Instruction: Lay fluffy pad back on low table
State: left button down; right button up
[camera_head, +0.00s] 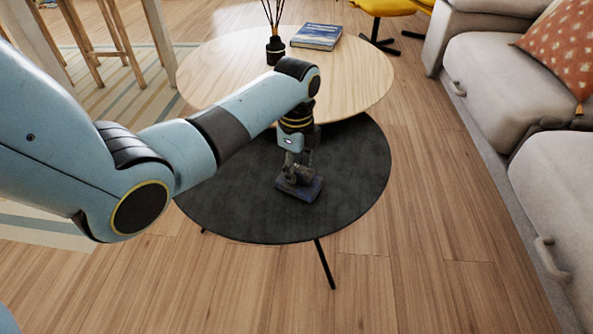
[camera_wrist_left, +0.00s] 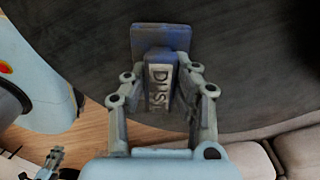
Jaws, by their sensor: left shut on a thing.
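The pad (camera_head: 308,188) is a small blue block with a pale grip lettered "DUST"; the letters show in the left wrist view (camera_wrist_left: 160,38). My left gripper (camera_head: 296,176) points down and is shut on the pad's grip, with a finger on each side in the left wrist view (camera_wrist_left: 161,80). The pad is over the dark round low table (camera_head: 235,205), inside its edge. I cannot tell whether its underside touches the tabletop. What looks like my right gripper (camera_wrist_left: 50,160) shows small at the lower left of the wrist view, its jaws unclear.
A higher pale wooden round table (camera_head: 350,85) overlaps the dark one at the back. It bears a reed diffuser (camera_head: 275,48) and a blue book (camera_head: 316,36). A grey sofa (camera_head: 490,80) stands at right. The dark top around the pad is clear.

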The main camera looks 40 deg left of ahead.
aim_at(297, 166)
jog(key=shift+r, duration=0.1)
pick_arm(q)
jog(key=c, duration=1.1)
grip_release()
jog(key=shift+f, duration=0.1)
jog(key=shift+r, duration=0.25)
notch_tip(297, 166, up, 6)
jog(key=p, duration=0.3)
jog(key=shift+w+r+p, duration=0.1)
jog(key=shift+r+p, duration=0.05)
jog(key=shift+p, duration=0.2)
notch_tip(297, 166, up, 6)
jog(key=p, duration=0.2)
jog(key=shift+f+p, duration=0.25)
jog(key=shift+p, duration=0.05)
pick_arm(e)
jog(key=s+d+f, duration=0.1)
jog(key=s+f, duration=0.2)
jog(key=s, duration=0.3)
jog(key=s+d+f, duration=0.1)
jog(key=s+f, duration=0.2)
jog(key=s, duration=0.3)
jog(key=shift+s+d, duration=0.25)
